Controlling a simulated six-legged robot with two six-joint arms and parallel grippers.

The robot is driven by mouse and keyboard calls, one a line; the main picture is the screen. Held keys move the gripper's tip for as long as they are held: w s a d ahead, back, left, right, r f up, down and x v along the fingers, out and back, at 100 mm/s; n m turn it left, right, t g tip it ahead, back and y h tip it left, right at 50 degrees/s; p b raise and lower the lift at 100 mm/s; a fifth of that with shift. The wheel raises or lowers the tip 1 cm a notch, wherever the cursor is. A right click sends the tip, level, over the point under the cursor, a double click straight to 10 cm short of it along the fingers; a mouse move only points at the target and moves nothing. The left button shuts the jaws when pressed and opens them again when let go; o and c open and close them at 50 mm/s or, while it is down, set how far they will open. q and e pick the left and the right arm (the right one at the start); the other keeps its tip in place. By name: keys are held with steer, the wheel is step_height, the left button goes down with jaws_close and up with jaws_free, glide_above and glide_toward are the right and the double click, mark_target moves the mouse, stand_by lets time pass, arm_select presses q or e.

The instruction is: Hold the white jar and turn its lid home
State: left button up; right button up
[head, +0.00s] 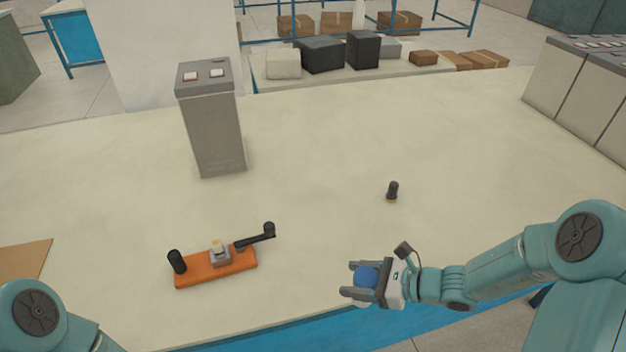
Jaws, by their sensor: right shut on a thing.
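My right gripper (367,281) is shut at the table's front edge, right of centre. A round blue lid (367,275) shows between its fingers. A small pale patch below the near finger looks like part of the white jar (361,304); the fingers hide most of it. I cannot tell whether the jar touches the table, or how far the lid is turned. My left arm comes in at the lower left corner; its gripper is out of the picture.
An orange base (215,267) with a black knob, grey block and black crank lies left of the right gripper. A small dark peg (392,191) stands behind it. A grey pedestal with buttons (210,120) stands at the back left. The table between is clear.

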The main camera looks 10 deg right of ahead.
steer(key=w+a+f+n+g+y, duration=0.1)
steer(key=a+n+g, duration=0.3)
steer(key=a, duration=0.3)
steer(key=w+a+f+n+g+y, duration=0.1)
steer(key=a+n+g, duration=0.3)
steer(key=a, duration=0.4)
steer(key=shift+g+y, duration=0.3)
steer(key=shift+g, duration=0.3)
arm_select(q)
steer(key=shift+o, duration=0.3)
arm_select(e)
jaws_close()
arm_select(q)
steer(key=shift+o, duration=0.8)
steer(key=shift+f, duration=0.1)
arm_select(e)
steer(key=shift+f, duration=0.1)
